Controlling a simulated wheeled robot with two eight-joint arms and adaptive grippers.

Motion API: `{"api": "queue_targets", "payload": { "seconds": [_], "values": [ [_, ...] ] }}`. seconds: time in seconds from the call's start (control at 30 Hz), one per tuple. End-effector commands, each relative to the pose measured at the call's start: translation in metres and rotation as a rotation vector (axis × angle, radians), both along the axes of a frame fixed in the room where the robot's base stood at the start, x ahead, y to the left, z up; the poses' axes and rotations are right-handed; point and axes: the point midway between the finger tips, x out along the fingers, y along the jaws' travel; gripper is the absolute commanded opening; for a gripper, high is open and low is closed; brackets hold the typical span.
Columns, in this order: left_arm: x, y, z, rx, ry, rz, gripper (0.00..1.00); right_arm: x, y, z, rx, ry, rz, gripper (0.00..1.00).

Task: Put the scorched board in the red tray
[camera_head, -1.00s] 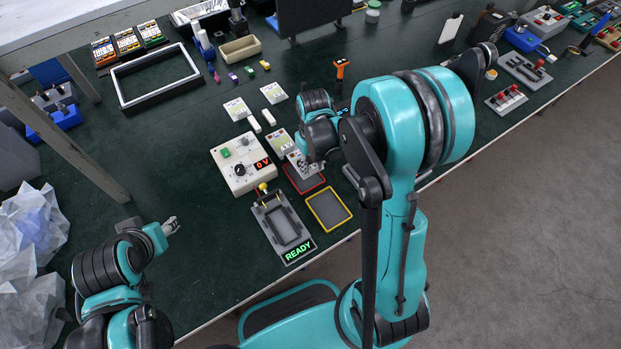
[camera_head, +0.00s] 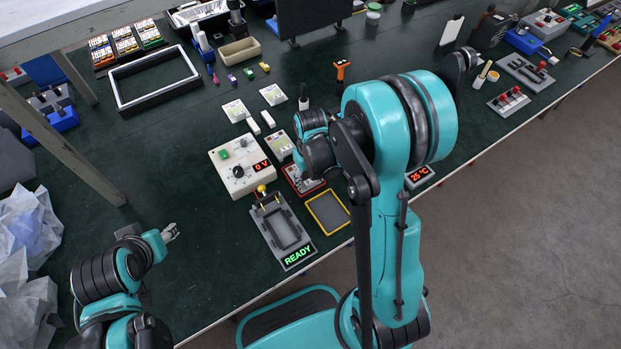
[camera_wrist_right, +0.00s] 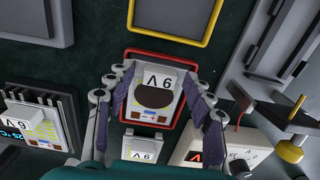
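The scorched board (camera_wrist_right: 152,78), pale with a 9 V label and a dark brown burn patch, lies inside the red tray (camera_wrist_right: 165,55) in the right wrist view. In the head view, the board (camera_head: 304,184) shows partly in the red tray (camera_head: 287,177) below my right arm. My right gripper (camera_wrist_right: 160,84) is open, its fingers spread on both sides of the board with gaps, close above the tray. In the head view its fingers are hidden behind the wrist. My left gripper (camera_head: 171,232) is open and empty at the left, away from the trays.
A yellow tray (camera_head: 328,212) is empty beside the red one. A grey fixture showing READY (camera_head: 285,232) and a white meter box (camera_head: 240,165) stand to the left. Other boards (camera_head: 279,145) lie behind. A 25 °C display unit (camera_head: 419,176) stands right. The table front left is clear.

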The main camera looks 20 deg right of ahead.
Motion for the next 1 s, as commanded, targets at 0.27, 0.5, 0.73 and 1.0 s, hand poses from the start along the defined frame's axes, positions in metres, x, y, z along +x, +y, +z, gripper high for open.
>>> {"api": "queue_targets", "payload": {
  "seconds": [0.27,0.5,0.73,1.0],
  "values": [
    [0.0,0.0,0.001,0.0,0.0,0.0,0.44,0.0,0.0,0.001,0.0,0.0,0.0,0.54],
    [0.0,0.0,0.018,0.0,0.0,0.0,0.44,0.0,0.0,0.035,0.0,0.0,0.0,0.54],
    [0.0,0.0,0.038,0.0,0.0,0.0,0.44,0.0,0.0,0.087,0.0,0.0,0.0,0.54],
    [0.0,0.0,0.049,0.0,0.0,0.0,0.44,0.0,0.0,0.121,0.0,-0.001,0.0,0.54]
  ]
}}
